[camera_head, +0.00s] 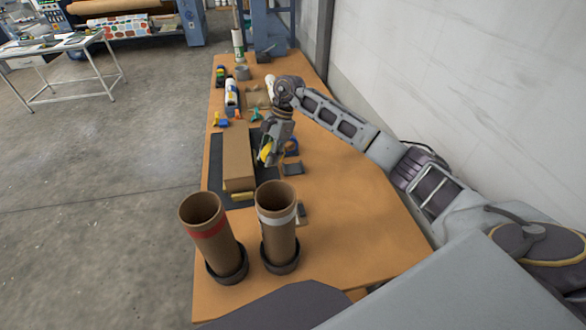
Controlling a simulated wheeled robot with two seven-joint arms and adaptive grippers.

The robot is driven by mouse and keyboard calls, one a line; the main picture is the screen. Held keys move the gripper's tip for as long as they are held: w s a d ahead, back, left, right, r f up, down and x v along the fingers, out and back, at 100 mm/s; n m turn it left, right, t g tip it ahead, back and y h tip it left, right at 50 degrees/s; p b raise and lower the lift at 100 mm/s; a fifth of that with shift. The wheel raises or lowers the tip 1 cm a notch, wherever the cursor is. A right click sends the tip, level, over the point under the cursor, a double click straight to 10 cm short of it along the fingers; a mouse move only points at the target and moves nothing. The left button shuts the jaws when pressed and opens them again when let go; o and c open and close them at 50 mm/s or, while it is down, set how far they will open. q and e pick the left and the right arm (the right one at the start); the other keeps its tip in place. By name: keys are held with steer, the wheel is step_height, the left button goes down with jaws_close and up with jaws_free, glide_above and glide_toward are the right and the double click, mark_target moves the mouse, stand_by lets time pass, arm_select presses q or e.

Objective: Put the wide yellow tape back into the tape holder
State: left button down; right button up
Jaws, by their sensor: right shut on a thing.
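My right gripper (269,156) points down over the table beside the cardboard box and is shut on the wide yellow tape (264,152). The tape shows as a small yellow curve at the fingers, and much of it is hidden by the gripper. Just right of the gripper is a small blue, rounded thing (292,147), with a dark flat block (293,168) in front of it. I cannot tell for sure whether either is the tape holder. My left gripper is not in view.
A long cardboard box (238,160) lies on a dark mat (215,160). Two upright cardboard tubes, one red-banded (212,235) and one white-banded (278,225), stand in front. Small items crowd the far end of the wooden table (345,215). Its right front is mostly clear, beside a wall.

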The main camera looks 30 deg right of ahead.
steer(key=d+m, duration=0.1)
steer(key=w+d+r+m+t, duration=0.1)
steer(key=m, duration=0.1)
steer(key=shift+w+d, duration=0.15)
steer(key=shift+w+d+r+m+t+p, duration=0.15)
steer(key=shift+d+m+t, duration=0.15)
steer(key=shift+m, duration=0.2)
steer(key=shift+w+d+r+m+t+p, duration=0.15)
steer(key=shift+d+m+t, duration=0.05)
steer(key=shift+d+m, duration=0.25)
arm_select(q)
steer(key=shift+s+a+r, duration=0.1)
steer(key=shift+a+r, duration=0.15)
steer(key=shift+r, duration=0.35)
arm_select(e)
steer(key=shift+w+d+r+m+t+h, duration=0.2)
steer(key=shift+d+m+t, duration=0.1)
steer(key=shift+d+m, duration=0.55)
steer(key=shift+w+d+r+m+t+h, duration=0.15)
steer(key=shift+w+d+m+t, duration=0.15)
steer(key=shift+d+m, duration=0.5)
steer(key=shift+w+d+r+m+t+h, duration=0.1)
steer(key=shift+w+d+r+m+t, duration=0.15)
steer(key=shift+d+m, duration=0.6)
steer(key=shift+s+a+f, duration=0.1)
steer(key=shift+f, duration=0.05)
